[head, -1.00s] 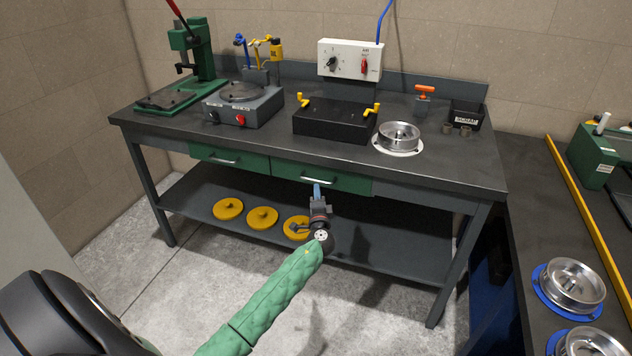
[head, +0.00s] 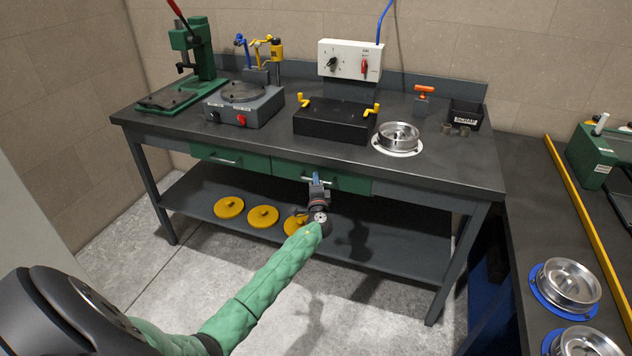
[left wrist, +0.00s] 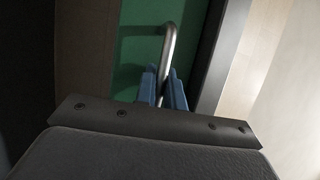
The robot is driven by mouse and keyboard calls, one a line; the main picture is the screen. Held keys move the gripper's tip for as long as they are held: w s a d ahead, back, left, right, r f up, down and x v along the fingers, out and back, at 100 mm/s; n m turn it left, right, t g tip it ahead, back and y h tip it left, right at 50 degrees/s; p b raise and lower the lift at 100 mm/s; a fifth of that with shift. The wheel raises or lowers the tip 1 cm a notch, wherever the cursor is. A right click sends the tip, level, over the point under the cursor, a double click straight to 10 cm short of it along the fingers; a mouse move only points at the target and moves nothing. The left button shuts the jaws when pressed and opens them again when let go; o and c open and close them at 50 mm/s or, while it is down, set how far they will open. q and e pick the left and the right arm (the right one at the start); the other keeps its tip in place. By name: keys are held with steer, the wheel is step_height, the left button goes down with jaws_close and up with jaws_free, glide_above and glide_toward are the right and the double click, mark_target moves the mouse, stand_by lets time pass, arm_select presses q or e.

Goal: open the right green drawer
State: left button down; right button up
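The right green drawer (head: 350,183) is in the front of the dark workbench in the head view and looks shut. Its green front also shows in the left wrist view (left wrist: 132,76). Its curved metal handle (left wrist: 169,45) runs down between the two blue fingers of my left gripper (left wrist: 163,88). The fingers are close together, one on each side of the bar, and look shut on it. In the head view my left gripper (head: 316,180) is at the drawer front and hides much of the handle. My right gripper is not in view.
The left green drawer (head: 228,157) is beside it and shut. Yellow discs (head: 263,217) lie on the bench's lower shelf (head: 400,248). A black block with yellow handles (head: 333,121) stands on the bench top above. The floor in front of the bench is clear.

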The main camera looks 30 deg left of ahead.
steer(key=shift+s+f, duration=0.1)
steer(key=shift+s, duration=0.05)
